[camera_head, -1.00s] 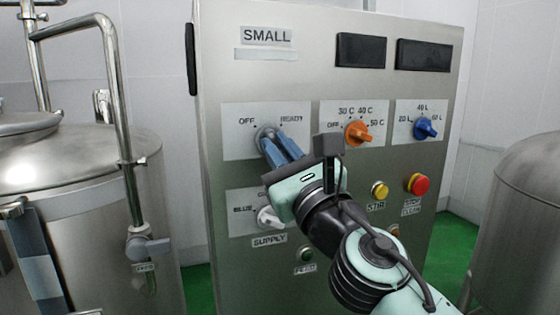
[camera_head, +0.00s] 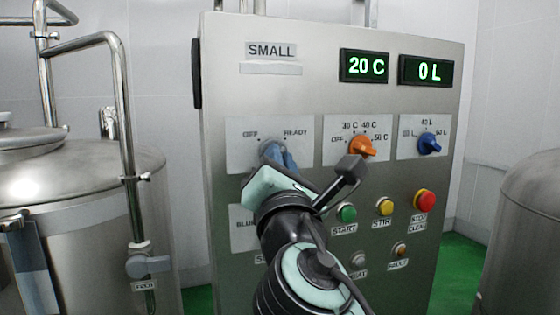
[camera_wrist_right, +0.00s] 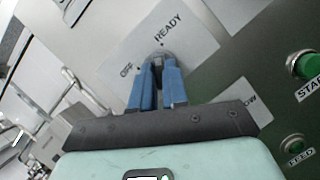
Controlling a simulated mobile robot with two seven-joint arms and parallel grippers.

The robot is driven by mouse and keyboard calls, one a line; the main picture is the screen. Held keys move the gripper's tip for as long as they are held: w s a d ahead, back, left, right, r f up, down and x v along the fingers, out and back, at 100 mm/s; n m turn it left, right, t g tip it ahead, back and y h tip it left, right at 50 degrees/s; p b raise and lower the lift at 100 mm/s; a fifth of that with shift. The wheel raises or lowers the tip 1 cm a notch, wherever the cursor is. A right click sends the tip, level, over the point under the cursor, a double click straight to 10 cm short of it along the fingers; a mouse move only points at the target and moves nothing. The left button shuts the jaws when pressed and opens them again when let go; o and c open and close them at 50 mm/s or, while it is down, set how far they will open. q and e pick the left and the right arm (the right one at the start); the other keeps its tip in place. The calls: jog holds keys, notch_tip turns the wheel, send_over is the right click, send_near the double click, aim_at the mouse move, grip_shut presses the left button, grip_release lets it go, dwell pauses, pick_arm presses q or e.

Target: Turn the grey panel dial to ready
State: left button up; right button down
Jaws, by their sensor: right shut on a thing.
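The grey dial (camera_head: 267,146) is on the upper left plate of the panel, between the OFF and READY marks. My right gripper (camera_head: 281,158) is on it from the front, with its blue fingers shut on its knob and hiding much of it. In the right wrist view the dial (camera_wrist_right: 158,54) sits between the fingertips of the gripper (camera_wrist_right: 158,72), near the mark below READY. The wrist is rolled over. My left gripper is not in view.
The panel (camera_head: 305,95) displays read 20 C (camera_head: 366,67) and 0 L (camera_head: 429,71). An orange dial (camera_head: 362,147), a blue dial (camera_head: 429,144) and several push buttons are to the right. Steel tanks stand on either side. My right arm partly covers the lower plate.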

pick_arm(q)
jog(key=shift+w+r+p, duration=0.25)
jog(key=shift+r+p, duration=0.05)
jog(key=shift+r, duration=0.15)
pick_arm(e)
jog(key=shift+m+g+h, duration=0.3)
jog(key=shift+m+h, duration=0.2)
jog(key=shift+m, duration=0.9)
jog(key=c, duration=1.1)
grip_release()
jog(key=shift+c, duration=0.2)
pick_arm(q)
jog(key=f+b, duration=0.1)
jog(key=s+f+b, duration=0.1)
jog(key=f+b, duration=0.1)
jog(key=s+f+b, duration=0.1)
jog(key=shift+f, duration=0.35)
pick_arm(e)
jog(key=v, duration=1.3)
jog(key=shift+s, duration=0.2)
